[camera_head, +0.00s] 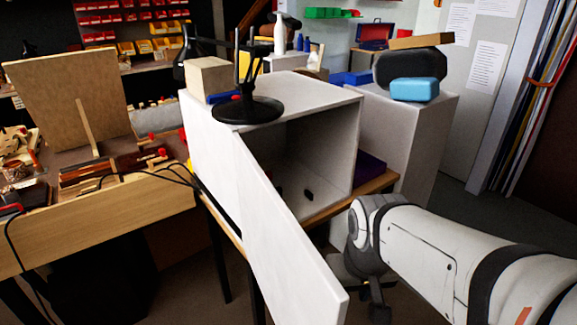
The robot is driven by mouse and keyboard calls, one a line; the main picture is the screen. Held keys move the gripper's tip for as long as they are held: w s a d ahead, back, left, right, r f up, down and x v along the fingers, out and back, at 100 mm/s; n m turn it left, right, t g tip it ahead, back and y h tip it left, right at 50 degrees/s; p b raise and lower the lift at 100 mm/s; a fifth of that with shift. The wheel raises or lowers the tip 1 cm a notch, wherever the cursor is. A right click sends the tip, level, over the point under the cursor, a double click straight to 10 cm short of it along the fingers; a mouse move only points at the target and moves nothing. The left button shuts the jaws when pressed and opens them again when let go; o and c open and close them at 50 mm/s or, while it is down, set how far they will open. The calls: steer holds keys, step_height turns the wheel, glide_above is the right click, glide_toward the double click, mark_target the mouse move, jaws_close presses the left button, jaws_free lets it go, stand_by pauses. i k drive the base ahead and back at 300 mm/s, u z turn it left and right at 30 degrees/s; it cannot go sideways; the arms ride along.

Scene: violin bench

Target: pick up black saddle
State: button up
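Inside the open white cabinet (329,135), two small dark objects lie on the floor. One dark piece (308,195) lies towards the front right, and another dark piece (279,189) is to its left, partly cut off by the open door. Either may be the black saddle; they are too small to tell. My white arm reaches in from the right, in front of the cabinet. A dark part of my gripper (379,311) shows low at its end, outside and below the cabinet. Its fingers are not clear, so I cannot tell whether it is open or shut.
The cabinet's white door (285,255) hangs open towards me, left of my arm. A black round-based stand (247,110) and a wooden block (209,76) sit on the cabinet. A white pedestal (425,130) bears a blue case (414,89). A wooden workbench (100,225) stands left.

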mark_target(309, 195)
steer(key=z, duration=1.75)
steer(key=i, duration=1.4)
steer(key=u, duration=1.25)
steer(key=i, duration=0.6)
steer(key=z, duration=0.1)
